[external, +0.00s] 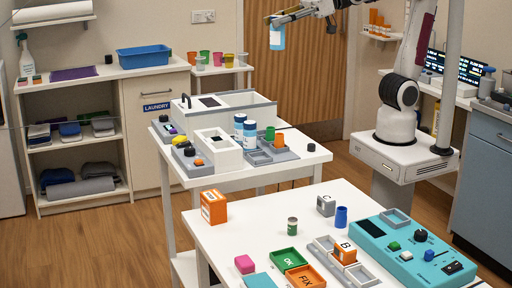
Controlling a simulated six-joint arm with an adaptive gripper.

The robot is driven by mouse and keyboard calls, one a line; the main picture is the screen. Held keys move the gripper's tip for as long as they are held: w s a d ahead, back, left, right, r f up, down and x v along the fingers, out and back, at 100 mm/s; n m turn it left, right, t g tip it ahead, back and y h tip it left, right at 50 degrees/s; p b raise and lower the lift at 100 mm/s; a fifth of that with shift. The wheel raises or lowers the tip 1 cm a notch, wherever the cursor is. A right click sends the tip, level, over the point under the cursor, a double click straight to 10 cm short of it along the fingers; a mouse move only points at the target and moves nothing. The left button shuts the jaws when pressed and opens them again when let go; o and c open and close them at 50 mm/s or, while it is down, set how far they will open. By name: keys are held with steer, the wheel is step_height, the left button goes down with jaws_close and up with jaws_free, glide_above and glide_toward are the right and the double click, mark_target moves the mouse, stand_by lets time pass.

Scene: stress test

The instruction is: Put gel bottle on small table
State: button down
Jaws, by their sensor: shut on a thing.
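My gripper (275,17) is at the top centre, shut on a light-blue bottle (277,38) that looks like the gel bottle. The bottle hangs roughly upright in the air in front of the wooden slatted door, clear of any surface. A narrow white table (242,70) with coloured cups on it stands at the back, left of and lower than the bottle; it looks like the small table. The finger contact on the bottle is too small to see in detail.
Several cups (217,59) fill much of the narrow table's top. A white middle table (305,157) holds trays, boxes and two blue-and-white bottles (250,133). A front table (215,237) carries blocks, trays and a teal panel (390,250). A blue bin (143,56) sits on the left counter.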

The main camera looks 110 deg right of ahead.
steer(key=shift+w+r, duration=0.1)
steer(key=shift+w+r, duration=0.3)
steer(key=shift+w, duration=0.15)
steer(key=w+f, duration=0.5)
steer(key=f, duration=0.3)
steer(key=w+f, duration=0.5)
steer(key=f, duration=0.4)
steer(key=s+d+f+n+y, duration=0.1)
steer(key=s+f+n+y, duration=0.1)
steer(key=f, duration=0.3)
steer(key=s+d+f+n+g+y, duration=0.1)
steer(key=s+f+n+y, duration=0.1)
steer(key=f, duration=0.4)
steer(key=shift+s+n+y, duration=0.3)
steer(key=shift+s+y, duration=0.6)
steer(key=shift+s, duration=0.4)
steer(key=shift+f, duration=0.2)
steer(key=shift+f, duration=3.15)
